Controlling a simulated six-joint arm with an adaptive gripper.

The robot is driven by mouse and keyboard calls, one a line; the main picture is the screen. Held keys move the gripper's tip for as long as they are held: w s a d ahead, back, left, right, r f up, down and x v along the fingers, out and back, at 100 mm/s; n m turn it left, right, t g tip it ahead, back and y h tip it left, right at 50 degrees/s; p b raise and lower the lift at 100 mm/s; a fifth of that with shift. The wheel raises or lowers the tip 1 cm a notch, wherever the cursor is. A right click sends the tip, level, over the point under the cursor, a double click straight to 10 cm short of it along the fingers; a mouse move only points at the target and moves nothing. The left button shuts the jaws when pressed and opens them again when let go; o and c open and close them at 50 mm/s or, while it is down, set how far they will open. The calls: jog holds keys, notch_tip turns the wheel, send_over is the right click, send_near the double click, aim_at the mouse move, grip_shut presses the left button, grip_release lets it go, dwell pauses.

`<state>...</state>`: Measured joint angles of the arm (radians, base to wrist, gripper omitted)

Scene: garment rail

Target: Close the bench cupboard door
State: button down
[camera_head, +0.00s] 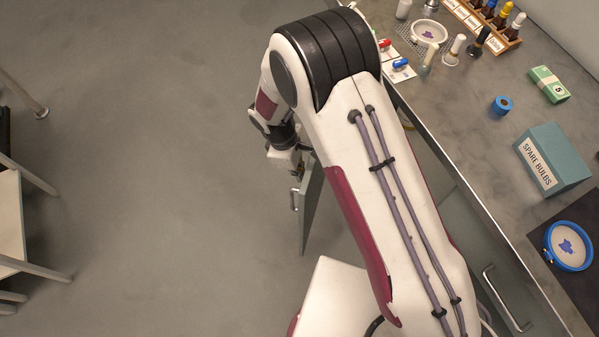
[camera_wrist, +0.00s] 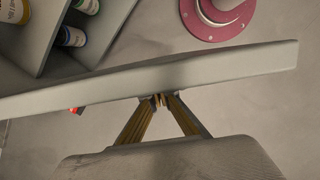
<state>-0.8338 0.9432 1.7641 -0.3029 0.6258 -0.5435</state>
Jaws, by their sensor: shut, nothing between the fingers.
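The bench cupboard door (camera_head: 309,218) stands open in the head view, swung out from the bench over the floor, with a bar handle (camera_head: 293,200) on its left face. In the wrist view the door (camera_wrist: 225,70) is a pale grey slab crossing the picture. My gripper (camera_wrist: 160,99) is shut and empty, its fingertips together at the near side of the door, touching it or very close. In the head view my gripper is by the door's upper end, largely hidden by my arm. The cupboard opening (camera_wrist: 95,30) shows at upper left in the wrist view.
Bottles (camera_wrist: 72,37) stand inside the cupboard. The bench top (camera_head: 465,110) carries a teal spare-bulbs box (camera_head: 560,155), a banknote bundle (camera_head: 549,84) and a bottle rack (camera_head: 490,18). A stool or chair (camera_head: 10,215) is at far left. The floor (camera_head: 170,140) between is clear.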

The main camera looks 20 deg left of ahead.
jog(key=w+d+n, duration=0.3)
jog(key=w+d, duration=0.1)
jog(key=d, duration=0.9)
jog(key=w+d+n+t, duration=0.1)
jog(key=w+d+n, duration=0.3)
jog(key=d, duration=1)
jog(key=shift+w+d+t+y, duration=0.2)
jog(key=shift+w+t+y, duration=0.1)
jog(key=shift+w, duration=0.15)
jog(key=shift+a, duration=0.15)
jog(key=s+a+r, duration=0.4)
jog(key=r, duration=0.5)
jog(key=shift+a+r, duration=0.3)
jog(key=shift+r, duration=0.05)
dwell(0.6)
dwell(0.4)
